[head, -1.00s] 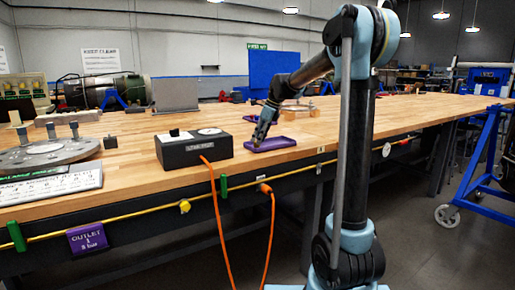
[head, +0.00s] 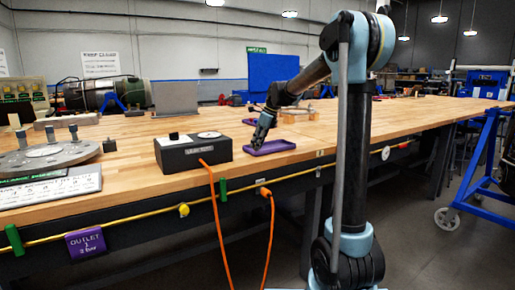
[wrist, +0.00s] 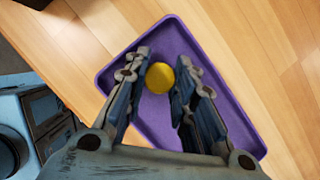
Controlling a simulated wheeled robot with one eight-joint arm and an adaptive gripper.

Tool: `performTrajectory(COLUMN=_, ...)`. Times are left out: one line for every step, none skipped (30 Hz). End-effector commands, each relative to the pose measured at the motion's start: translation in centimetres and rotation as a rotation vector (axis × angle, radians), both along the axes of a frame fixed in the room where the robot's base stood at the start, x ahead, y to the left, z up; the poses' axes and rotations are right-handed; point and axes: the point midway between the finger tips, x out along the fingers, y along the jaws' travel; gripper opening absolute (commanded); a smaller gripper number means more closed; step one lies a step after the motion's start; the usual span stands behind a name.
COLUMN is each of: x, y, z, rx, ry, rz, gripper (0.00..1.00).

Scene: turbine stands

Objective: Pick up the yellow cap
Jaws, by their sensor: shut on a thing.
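The yellow cap (wrist: 160,77) shows in the wrist view as a small round piece between the fingertips, above or in the purple tray (wrist: 168,26). My gripper (wrist: 160,82) is shut on it, one finger at each side. Whether the cap touches the tray floor cannot be told. In the head view my gripper (head: 258,144) points down at the left end of the purple tray (head: 281,146), on the bench's front edge. The cap is hidden in the head view.
A black box (head: 193,151) with an orange cable stands just left of the tray. A grey flange with studs (head: 50,155) lies further left. Bare wooden bench top (head: 370,115) extends to the right.

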Motion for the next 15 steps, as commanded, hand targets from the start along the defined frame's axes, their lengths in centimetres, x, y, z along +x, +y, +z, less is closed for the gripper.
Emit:
performTrajectory(x=0.0, y=0.0, z=0.5, rx=0.000, ry=0.000, rz=0.000, gripper=0.13)
performTrajectory(x=0.0, y=0.0, z=0.9, rx=0.000, ry=0.000, rz=0.000, gripper=0.13)
performTrajectory(x=0.0, y=0.0, z=1.4, rx=0.000, ry=0.000, rz=0.000, gripper=0.13)
performTrajectory(x=0.0, y=0.0, z=1.9, rx=0.000, ry=0.000, rz=0.000, gripper=0.13)
performTrajectory(x=0.0, y=0.0, z=2.4, rx=0.000, ry=0.000, rz=0.000, gripper=0.13)
performTrajectory(x=0.0, y=0.0, z=3.1, rx=0.000, ry=0.000, rz=0.000, gripper=0.13)
performTrajectory(x=0.0, y=0.0, z=3.7, rx=0.000, ry=0.000, rz=0.000, gripper=0.13)
performTrajectory(x=0.0, y=0.0, z=4.2, rx=0.000, ry=0.000, rz=0.000, gripper=0.13)
performTrajectory(x=0.0, y=0.0, z=4.9, rx=0.000, ry=0.000, rz=0.000, gripper=0.13)
performTrajectory(x=0.0, y=0.0, z=5.5, rx=0.000, ry=0.000, rz=0.000, gripper=0.13)
performTrajectory(x=0.0, y=0.0, z=6.0, rx=0.000, ry=0.000, rz=0.000, gripper=0.13)
performTrajectory(x=0.0, y=0.0, z=6.6, rx=0.000, ry=0.000, rz=0.000, gripper=0.13)
performTrajectory(x=0.0, y=0.0, z=7.0, rx=0.000, ry=0.000, rz=0.000, gripper=0.13)
performTrajectory(x=0.0, y=0.0, z=7.5, rx=0.000, ry=0.000, rz=0.000, gripper=0.13)
performTrajectory(x=0.0, y=0.0, z=8.0, rx=0.000, ry=0.000, rz=0.000, gripper=0.13)
